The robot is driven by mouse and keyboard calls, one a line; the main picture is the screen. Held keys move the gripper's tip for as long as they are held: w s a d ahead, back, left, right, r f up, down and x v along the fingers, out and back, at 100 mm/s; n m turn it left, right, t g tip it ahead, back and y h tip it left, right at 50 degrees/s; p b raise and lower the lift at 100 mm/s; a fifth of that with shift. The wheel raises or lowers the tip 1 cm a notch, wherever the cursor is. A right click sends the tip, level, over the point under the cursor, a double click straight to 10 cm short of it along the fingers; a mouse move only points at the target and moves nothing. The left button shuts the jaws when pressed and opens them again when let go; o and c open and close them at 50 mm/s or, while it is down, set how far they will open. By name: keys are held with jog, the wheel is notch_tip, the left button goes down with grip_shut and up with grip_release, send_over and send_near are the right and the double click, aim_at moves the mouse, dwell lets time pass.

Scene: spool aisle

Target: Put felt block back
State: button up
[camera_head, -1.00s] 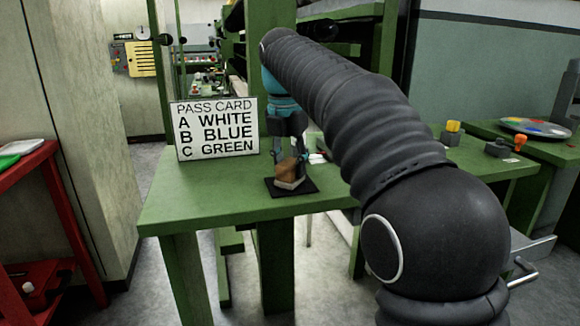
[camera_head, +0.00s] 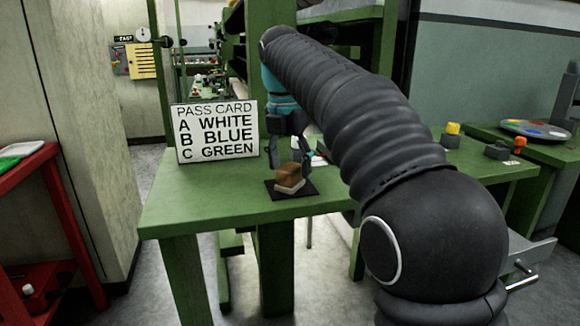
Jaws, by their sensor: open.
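The felt block (camera_head: 289,178), brown on top with a pale layer underneath, sits on a small black mat (camera_head: 307,188) on the green table. My gripper (camera_head: 288,163) points down just behind and above the block. Its fingers are spread, one at the block's left and one at its right, and it holds nothing. The block partly hides the space between the fingers, so I cannot tell whether a finger touches it.
A pass card sign (camera_head: 215,131) stands on the green table (camera_head: 200,195) left of the block. A small white item (camera_head: 318,159) lies right of my gripper. Knobs (camera_head: 452,133) and a paint palette (camera_head: 536,129) are at the right. The table's front left is clear.

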aim_at(288, 168)
jog(key=r, duration=0.6)
jog(key=shift+s+a, duration=0.2)
jog(key=shift+s, duration=0.1)
jog(key=shift+r, duration=0.2)
jog(key=shift+s+d, duration=0.1)
jog(key=s+d+f+m+t, duration=0.2)
jog(key=s+d+f+m, duration=0.3)
jog(key=s+d+m, duration=0.75)
jog(key=s+d+f+m+t, duration=0.1)
jog(key=s+d+f+m, duration=0.1)
jog(key=s+f+m, duration=0.5)
jog(key=s+d+f+m+t, duration=0.1)
jog(key=s+d+f+m, duration=0.1)
jog(key=s+f+m, duration=0.5)
notch_tip(288, 168, down, 5)
jog(key=m, duration=0.3)
jog(key=shift+s+d+f+m+y, duration=0.2)
jog(key=shift+s+m+y, duration=0.1)
jog(key=shift+m, duration=0.05)
